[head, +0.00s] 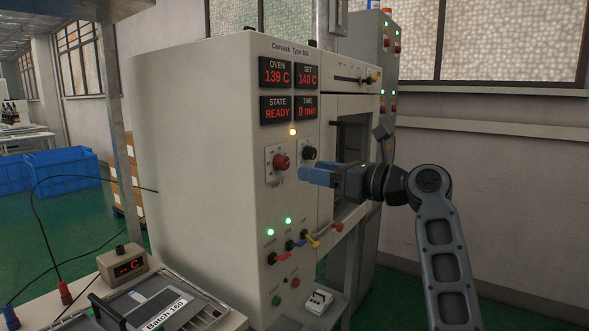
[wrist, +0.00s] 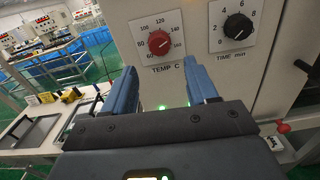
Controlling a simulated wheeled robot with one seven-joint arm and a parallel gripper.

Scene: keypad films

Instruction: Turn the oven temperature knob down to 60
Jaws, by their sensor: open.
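The red oven temperature knob (wrist: 160,42) sits on a white plate marked TEMP C, with a scale from 60 at lower left to 160 at right. It also shows on the oven front in the head view (head: 281,162). Its pointer is too small to read surely. The SET display (head: 308,74) reads 140 C and the OVEN display (head: 275,72) reads 139 C. My gripper (head: 308,174) is open and empty, a little in front of the panel. In the wrist view its blue fingers (wrist: 162,78) stand apart, below and either side of the knob, not touching it.
The black TIME knob (wrist: 238,27) is right of the red knob. Coloured levers (head: 312,240) and lit green lamps sit lower on the panel. The oven's open chamber (head: 352,140) is at right. A bench with a tray (head: 160,302) and small meter (head: 124,262) stands at lower left.

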